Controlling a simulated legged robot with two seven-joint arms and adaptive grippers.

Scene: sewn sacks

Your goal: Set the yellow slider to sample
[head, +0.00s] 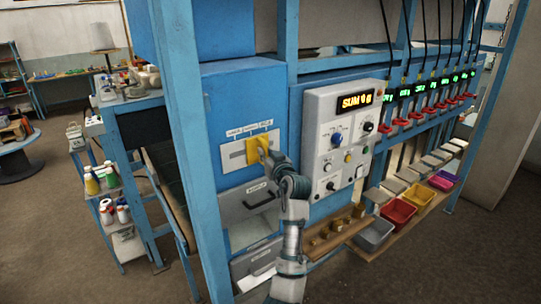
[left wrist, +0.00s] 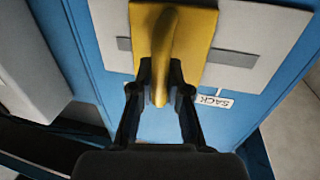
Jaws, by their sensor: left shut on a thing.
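The yellow slider (head: 257,148) sits on a pale slotted plate (head: 232,158) on the blue cabinet front. Three small labels run above the slot in the head view, too small to read surely. My left gripper (head: 264,153) is at the slider from the front. In the left wrist view the gripper (left wrist: 167,88) is shut on the slider's upright yellow handle (left wrist: 166,40). There an upside-down label reading SACK (left wrist: 215,101) lies below and right of the handle, near the yellow plate's lower right corner. The gripper hides other label parts. My right gripper is not in view.
A grey control box (head: 335,135) with a lit display and knobs stands right of the slider. A drawer with a black handle (head: 256,190) is below it. A wooden shelf with small weights (head: 335,232) and coloured bins (head: 397,211) are lower right. Blue posts frame the cabinet.

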